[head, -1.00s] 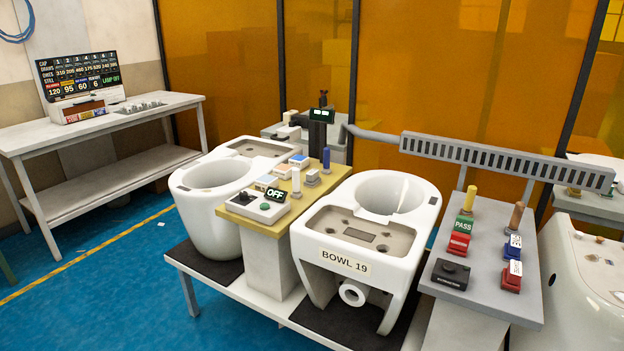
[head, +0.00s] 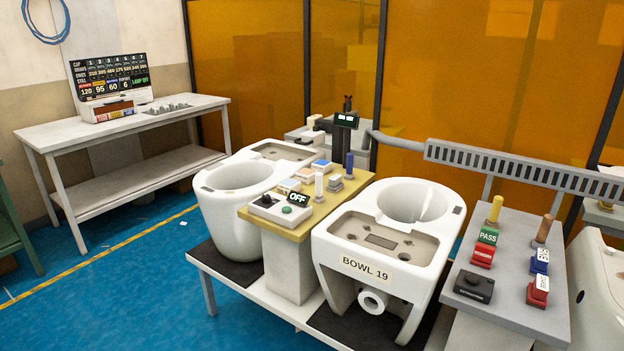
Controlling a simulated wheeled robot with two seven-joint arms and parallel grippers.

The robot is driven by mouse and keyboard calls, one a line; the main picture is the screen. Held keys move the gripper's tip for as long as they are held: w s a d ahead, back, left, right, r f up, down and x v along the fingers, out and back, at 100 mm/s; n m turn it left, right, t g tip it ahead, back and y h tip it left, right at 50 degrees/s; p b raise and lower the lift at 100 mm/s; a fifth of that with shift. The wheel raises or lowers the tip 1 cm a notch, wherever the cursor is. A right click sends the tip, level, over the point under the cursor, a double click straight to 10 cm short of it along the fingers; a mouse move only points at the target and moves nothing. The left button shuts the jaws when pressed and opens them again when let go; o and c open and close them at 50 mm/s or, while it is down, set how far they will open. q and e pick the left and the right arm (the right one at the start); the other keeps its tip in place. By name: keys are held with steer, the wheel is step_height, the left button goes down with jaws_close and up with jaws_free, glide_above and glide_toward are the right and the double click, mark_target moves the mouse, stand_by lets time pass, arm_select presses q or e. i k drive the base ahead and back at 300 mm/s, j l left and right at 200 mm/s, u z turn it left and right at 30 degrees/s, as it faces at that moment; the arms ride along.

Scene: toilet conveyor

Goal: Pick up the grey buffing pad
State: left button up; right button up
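Several small blocks sit on the tan-topped stand (head: 291,232) between two white toilet bowls. A small grey block (head: 334,185) stands near the right edge of the stand top, between a white cylinder (head: 319,186) and a dark blue cylinder (head: 349,165). It looks like the grey buffing pad, though it is too small to be sure. A blue-and-white block (head: 321,166) and a pale block with an orange-brown side (head: 289,186) lie nearby. Neither of my grippers is in view.
The BOWL 19 toilet (head: 325,248) stands to the right, another bowl (head: 222,222) to the left. A grey pedestal (head: 508,272) holds stamps. Blue floor (head: 130,290) is clear at front left.

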mark_target(334, 185)
steer(key=i+z, duration=0.3)
steer(key=i+j+z, duration=0.25)
steer(key=i, duration=0.25)
steer(key=i+j+z, duration=0.1)
steer(key=i+z, duration=0.2)
steer(key=i, duration=0.05)
